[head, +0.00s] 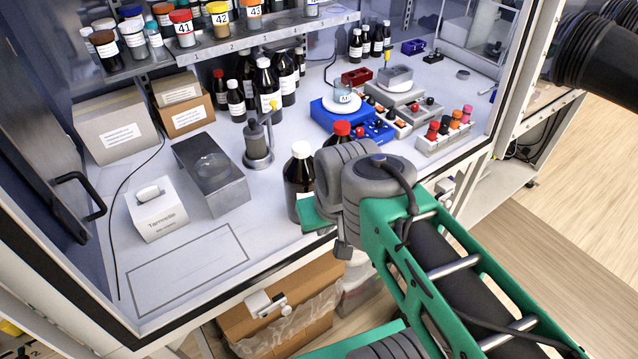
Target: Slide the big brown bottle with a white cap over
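The big brown bottle with a white cap (298,178) stands upright near the front edge of the bench, left of my arm's grey wrist. Its lower right side is partly covered by a green part of my arm. My gripper is mostly hidden under or behind the wrist, and its fingers cannot be made out. I cannot tell whether it touches the bottle. An outlined rectangle (188,272) is marked on the bare bench at the front left.
A white tissue box (156,208) and a grey metal box (212,176) stand left of the bottle. A grey stand (257,142) is behind it. A red-capped bottle (341,130) is close behind my wrist. The bench between bottle and rectangle is clear.

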